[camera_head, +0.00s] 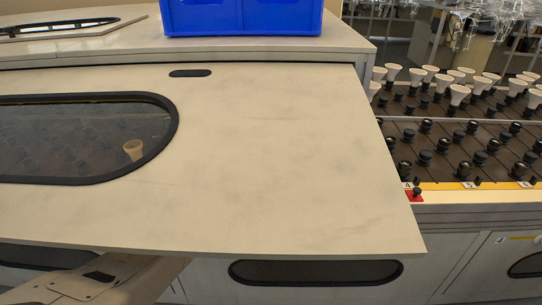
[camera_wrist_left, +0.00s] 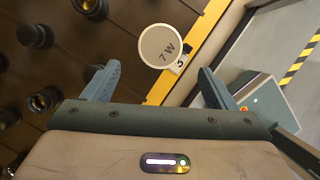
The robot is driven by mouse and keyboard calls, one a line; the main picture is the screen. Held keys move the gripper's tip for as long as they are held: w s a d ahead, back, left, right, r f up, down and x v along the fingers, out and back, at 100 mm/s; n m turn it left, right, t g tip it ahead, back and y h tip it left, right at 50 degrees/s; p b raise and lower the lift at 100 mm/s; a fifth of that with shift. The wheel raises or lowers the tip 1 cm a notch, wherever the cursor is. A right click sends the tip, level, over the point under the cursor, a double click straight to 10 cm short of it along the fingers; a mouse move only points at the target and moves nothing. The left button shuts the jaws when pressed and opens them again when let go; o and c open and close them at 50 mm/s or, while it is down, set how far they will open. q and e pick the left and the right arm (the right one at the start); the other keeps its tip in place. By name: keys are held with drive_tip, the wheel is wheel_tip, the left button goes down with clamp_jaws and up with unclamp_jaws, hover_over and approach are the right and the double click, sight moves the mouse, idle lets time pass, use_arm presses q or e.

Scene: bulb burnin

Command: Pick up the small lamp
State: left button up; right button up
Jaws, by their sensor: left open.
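A small lamp (camera_wrist_left: 158,44) shows its round pale face, marked "7 W", in the left wrist view. It is just beyond the fingertips, roughly centred across the gap. My left gripper (camera_wrist_left: 159,69) is open, with its two blue-grey fingers apart and nothing gripped between them. In the head view a pale lamp (camera_head: 133,149) shows through the dark window of a large light panel; I cannot tell for certain whether it is the same lamp. My left gripper is hidden in the head view, where only part of my left arm shows at the lower left. My right gripper is not in view.
The light panel (camera_head: 270,170) covers much of the head view. A blue crate (camera_head: 240,18) stands behind it. At right, a dark rack (camera_head: 455,150) holds several white lamps and black sockets. In the wrist view, dark sockets (camera_wrist_left: 35,35) lie left and a yellow edge strip (camera_wrist_left: 212,16) passes the lamp.

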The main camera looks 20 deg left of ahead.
use_arm(q)
drive_tip(key=x, duration=0.9)
drive_tip(key=shift+w+d+f, duration=0.15)
drive_tip(key=shift+w+d, duration=0.2)
drive_tip(key=c, duration=1.1)
